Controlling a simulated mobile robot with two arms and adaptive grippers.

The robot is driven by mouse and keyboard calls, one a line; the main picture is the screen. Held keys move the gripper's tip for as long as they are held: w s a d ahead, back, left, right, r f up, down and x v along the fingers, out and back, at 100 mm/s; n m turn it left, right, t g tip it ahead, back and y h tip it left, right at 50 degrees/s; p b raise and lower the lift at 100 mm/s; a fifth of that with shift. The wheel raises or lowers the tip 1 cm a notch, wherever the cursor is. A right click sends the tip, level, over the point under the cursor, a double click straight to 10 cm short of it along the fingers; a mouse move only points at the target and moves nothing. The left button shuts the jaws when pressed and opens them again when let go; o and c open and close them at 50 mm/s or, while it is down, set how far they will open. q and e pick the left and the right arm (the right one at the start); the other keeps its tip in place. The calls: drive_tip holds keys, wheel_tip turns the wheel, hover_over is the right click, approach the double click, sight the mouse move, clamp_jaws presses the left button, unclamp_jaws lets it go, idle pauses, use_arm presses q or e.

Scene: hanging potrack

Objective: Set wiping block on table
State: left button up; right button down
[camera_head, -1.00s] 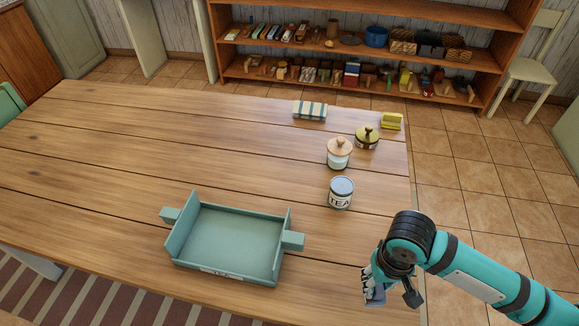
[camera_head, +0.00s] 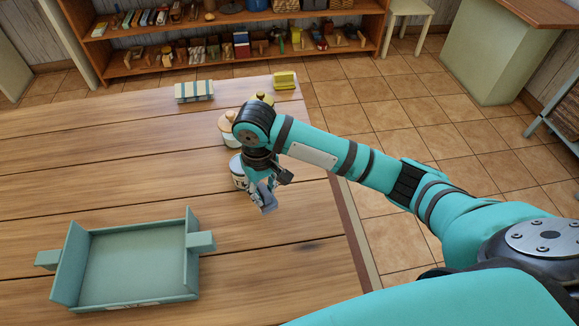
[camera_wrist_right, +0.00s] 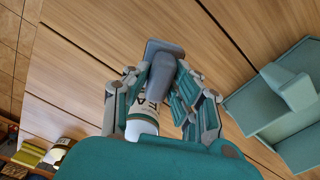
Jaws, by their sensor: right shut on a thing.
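My right gripper (camera_head: 262,187) reaches over the right part of the wooden table (camera_head: 200,262), pointing down, in the head view. It is shut on a small grey-blue block, likely the wiping block (camera_head: 268,202). In the right wrist view, the block (camera_wrist_right: 161,58) sits between the fingertips (camera_wrist_right: 166,84), with the tabletop behind it. I cannot tell whether the block touches the table. My left gripper is out of view.
A white TEA tin (camera_head: 238,173) stands right beside the gripper, partly hidden. Lidded jars (camera_head: 230,135), a striped cloth bundle (camera_head: 194,91) and a yellow block (camera_head: 285,80) lie farther back. A teal tray (camera_head: 135,265) is front left. Bare tabletop lies between.

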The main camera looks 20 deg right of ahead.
drive_tip(key=w+d+f, duration=0.1)
drive_tip(key=d, duration=0.3)
drive_tip(key=w+d+f+p, duration=0.1)
drive_tip(key=w+d+f, duration=0.1)
drive_tip(key=d, duration=0.2)
drive_tip(key=w+d+f+p, duration=0.1)
drive_tip(key=d, duration=0.4)
drive_tip(key=shift+w+f, duration=0.2)
drive_tip(key=shift+w, duration=0.05)
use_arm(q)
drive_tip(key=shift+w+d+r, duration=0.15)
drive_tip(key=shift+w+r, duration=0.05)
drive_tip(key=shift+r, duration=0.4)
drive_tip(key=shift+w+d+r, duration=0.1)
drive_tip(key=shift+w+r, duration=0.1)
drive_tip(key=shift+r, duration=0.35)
use_arm(e)
drive_tip(key=shift+f, duration=0.2)
drive_tip(key=shift+f, duration=0.15)
drive_tip(key=c, duration=1.1)
unclamp_jaws()
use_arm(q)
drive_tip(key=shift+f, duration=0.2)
use_arm(e)
wheel_tip(320, 180, up, 12)
drive_tip(key=shift+a+r, duration=0.1)
drive_tip(key=shift+r, duration=0.05)
